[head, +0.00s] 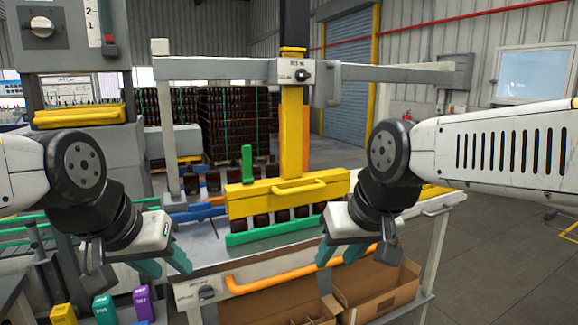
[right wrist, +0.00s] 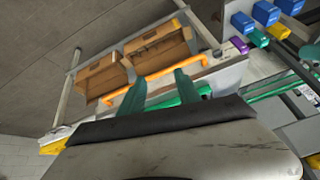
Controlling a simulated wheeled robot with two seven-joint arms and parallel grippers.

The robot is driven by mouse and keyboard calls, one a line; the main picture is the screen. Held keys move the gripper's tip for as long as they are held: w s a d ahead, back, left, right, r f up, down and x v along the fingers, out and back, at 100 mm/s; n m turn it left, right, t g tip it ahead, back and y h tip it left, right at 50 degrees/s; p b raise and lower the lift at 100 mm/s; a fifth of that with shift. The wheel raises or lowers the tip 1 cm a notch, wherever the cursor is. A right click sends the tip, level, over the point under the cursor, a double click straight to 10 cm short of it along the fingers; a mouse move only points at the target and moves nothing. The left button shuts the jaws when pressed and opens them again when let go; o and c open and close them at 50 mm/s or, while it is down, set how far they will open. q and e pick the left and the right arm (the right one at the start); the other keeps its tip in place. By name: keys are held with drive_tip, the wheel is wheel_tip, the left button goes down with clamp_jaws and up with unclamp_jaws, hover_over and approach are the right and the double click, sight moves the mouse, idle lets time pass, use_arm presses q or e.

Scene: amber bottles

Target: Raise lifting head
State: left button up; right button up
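The yellow lifting head (head: 288,193) hangs on a yellow column (head: 292,125) in the head view, with a curved yellow handle (head: 298,187) on its front. Several amber bottles (head: 281,216) stand under it, behind a green rail (head: 272,231). My left gripper (head: 168,266) is open and empty, low and left of the head, apart from it. My right gripper (head: 339,258) is open and empty, in front of and below the head's right end, not on the handle. Its two teal fingers stand apart in the right wrist view (right wrist: 158,92).
An orange bar (head: 300,272) runs along the table's front edge. Cardboard boxes (head: 378,290) sit on a shelf below. Purple, teal and yellow blocks (head: 104,309) stand at lower left. A grey crossbeam (head: 390,73) spans above. Floor at right is clear.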

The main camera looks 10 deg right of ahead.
sight(294, 191)
drive_tip(key=w+d+f+n+g+h, duration=0.1)
drive_tip(key=w+d+n+g+h, duration=0.25)
drive_tip(key=w+n+h, duration=0.75)
drive_tip(key=w+a+t+h, duration=0.1)
drive_tip(key=w+a+t, duration=0.1)
drive_tip(key=w, duration=0.4)
drive_tip(key=w+a+n+t+h, duration=0.1)
drive_tip(key=w+a+t, duration=0.1)
drive_tip(key=w+a, duration=0.3)
drive_tip(key=w+a+r+t+h, duration=0.1)
drive_tip(key=w+a+t, duration=0.2)
drive_tip(key=w, duration=0.4)
drive_tip(key=shift+w+a+r+n, duration=0.1)
drive_tip(key=shift+w+a+n, duration=0.1)
drive_tip(key=shift+w+n, duration=0.15)
drive_tip(key=x, duration=0.7)
drive_tip(key=shift+w+d, duration=0.15)
drive_tip(key=shift+d, duration=0.05)
clamp_jaws()
